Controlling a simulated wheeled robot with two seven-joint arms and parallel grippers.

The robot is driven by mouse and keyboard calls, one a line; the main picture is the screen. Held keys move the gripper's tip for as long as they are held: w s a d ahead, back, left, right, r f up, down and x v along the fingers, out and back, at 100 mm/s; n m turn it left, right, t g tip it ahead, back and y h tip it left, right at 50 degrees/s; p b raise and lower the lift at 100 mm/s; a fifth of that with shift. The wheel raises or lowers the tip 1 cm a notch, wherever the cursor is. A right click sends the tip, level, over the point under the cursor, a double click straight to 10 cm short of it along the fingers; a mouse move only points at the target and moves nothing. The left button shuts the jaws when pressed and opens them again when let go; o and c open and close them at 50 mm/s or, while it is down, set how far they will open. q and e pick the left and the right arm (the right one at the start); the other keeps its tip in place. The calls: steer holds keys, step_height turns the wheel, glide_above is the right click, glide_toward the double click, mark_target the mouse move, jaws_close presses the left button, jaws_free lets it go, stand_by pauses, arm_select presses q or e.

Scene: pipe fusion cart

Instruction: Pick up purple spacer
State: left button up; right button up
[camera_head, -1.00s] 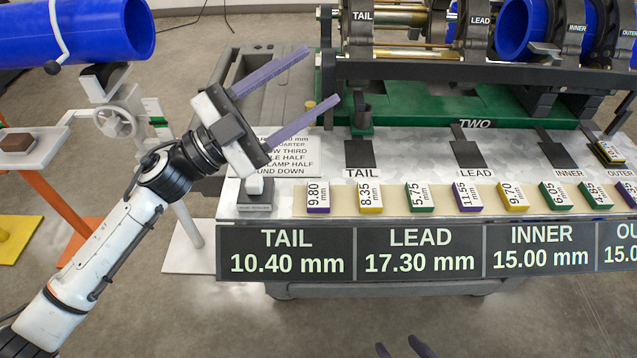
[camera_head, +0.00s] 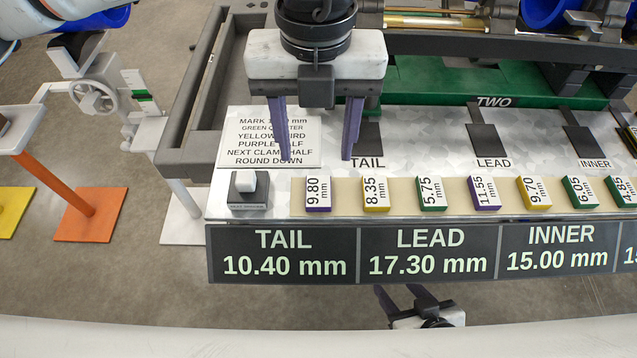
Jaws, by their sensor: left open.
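A purple spacer (camera_head: 318,193) labelled 9.80 mm stands at the left end of a beige strip on the cart's front. A second purple spacer (camera_head: 486,193), labelled 11.55 mm, stands further right in the same row. My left gripper (camera_head: 317,156) points down from the top, open and empty. Its two purple fingers are apart, and in the picture their tips are just above and to either side of the 9.80 mm spacer. Their height above it is hard to tell. My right gripper (camera_head: 402,292) shows at the bottom, in front of the sign panels, fingers apart and empty.
Yellow (camera_head: 376,194) and green (camera_head: 431,193) spacers stand beside the purple ones. A white button on a dark base (camera_head: 248,191) is left of the row. An instruction plate (camera_head: 271,150) lies behind. The sign panels (camera_head: 281,253) hang along the front edge.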

mark_target(319, 191)
arm_select(q)
step_height(319, 191, down, 4)
steer(key=shift+s+r, duration=0.1)
steer(key=shift+r, duration=0.05)
steer(key=f, duration=0.1)
steer(key=f+p, duration=0.1)
steer(key=f, duration=0.2)
steer(key=shift+s+d+f+p, duration=0.15)
steer(key=shift+s+p, duration=0.15)
steer(key=shift+p, duration=0.1)
steer(key=shift+f, duration=0.45)
steer(key=c, duration=1.1)
